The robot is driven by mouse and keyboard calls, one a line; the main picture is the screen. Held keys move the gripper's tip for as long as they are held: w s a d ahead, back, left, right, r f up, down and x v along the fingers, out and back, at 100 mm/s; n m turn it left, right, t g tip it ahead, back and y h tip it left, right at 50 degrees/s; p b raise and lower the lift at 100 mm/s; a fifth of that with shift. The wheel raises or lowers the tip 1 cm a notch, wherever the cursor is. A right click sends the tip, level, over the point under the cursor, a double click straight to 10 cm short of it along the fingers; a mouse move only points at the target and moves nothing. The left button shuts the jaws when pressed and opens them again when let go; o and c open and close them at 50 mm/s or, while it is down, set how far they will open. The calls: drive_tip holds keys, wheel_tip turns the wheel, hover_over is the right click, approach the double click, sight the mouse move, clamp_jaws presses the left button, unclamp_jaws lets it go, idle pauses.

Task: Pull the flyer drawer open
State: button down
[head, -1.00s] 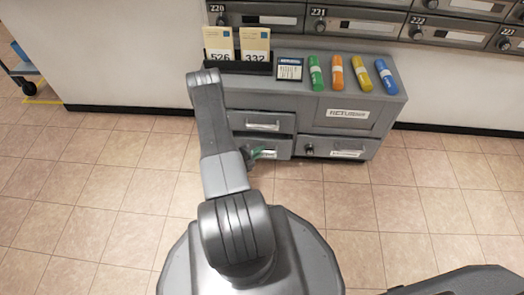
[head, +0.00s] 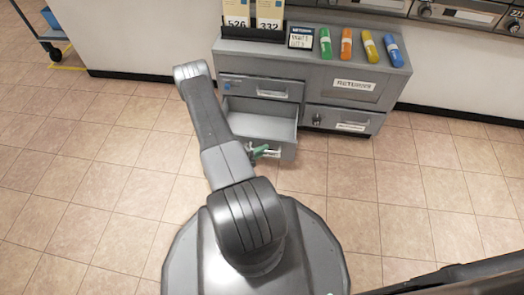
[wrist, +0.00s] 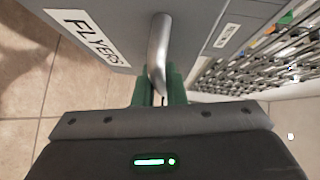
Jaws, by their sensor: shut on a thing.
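The flyer drawer (head: 262,125) is the lower left drawer of the grey cabinet in the head view. It stands pulled out, and its inside looks empty. In the wrist view its front carries a white label reading FLYERS (wrist: 84,35). My gripper (head: 262,151) is at the drawer front, partly hidden by my arm. In the wrist view my gripper (wrist: 159,92) has its green fingers shut on the metal bar handle (wrist: 158,45) of the drawer.
The drawer above (head: 262,87) and the right drawer (head: 343,119) are shut. A RETURNS panel (head: 353,85) sits above the right drawer. Tiled floor is clear in front.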

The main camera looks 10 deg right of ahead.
idle(0.3)
drive_tip(key=c, duration=1.8)
unclamp_jaws()
